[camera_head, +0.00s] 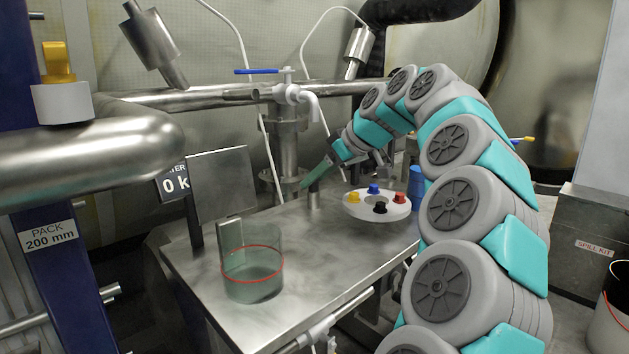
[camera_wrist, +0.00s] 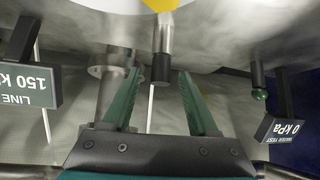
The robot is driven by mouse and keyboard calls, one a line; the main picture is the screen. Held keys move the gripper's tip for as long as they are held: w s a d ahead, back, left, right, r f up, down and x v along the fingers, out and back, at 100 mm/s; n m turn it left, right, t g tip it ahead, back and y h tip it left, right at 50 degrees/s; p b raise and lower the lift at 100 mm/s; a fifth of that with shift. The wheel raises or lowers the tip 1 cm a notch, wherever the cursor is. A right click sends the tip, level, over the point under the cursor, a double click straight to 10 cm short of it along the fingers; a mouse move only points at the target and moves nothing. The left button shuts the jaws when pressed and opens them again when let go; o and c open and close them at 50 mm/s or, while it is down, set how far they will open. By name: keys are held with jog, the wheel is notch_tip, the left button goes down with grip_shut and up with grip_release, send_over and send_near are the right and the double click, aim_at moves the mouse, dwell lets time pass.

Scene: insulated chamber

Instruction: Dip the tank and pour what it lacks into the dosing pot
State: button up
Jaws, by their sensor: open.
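A clear glass vessel (camera_head: 252,262) with a red ring and greenish liquid stands on the front left of the steel table; I cannot tell if it is the dosing pot. A narrow flat upright plate stands at its back left. My gripper (camera_head: 318,174) is above the back of the table, apart from the vessel. In the wrist view my gripper (camera_wrist: 160,76) is open, green fingers apart. A metal cylinder with a dark end (camera_wrist: 161,68) appears between the fingertips, with no visible grip on it. No tank or dipstick is clearly identifiable.
A white round holder (camera_head: 360,208) with yellow, blue, red and black caps sits right of centre. A blue cylinder (camera_head: 416,187) is partly behind my arm. A "0 kPa" sign (camera_wrist: 283,130) and a "LINE 150" sign (camera_wrist: 28,84) flank the gripper. Steel pipes cross behind.

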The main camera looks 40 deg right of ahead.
jog(key=v, duration=0.6)
jog(key=shift+s, duration=0.1)
dwell(0.4)
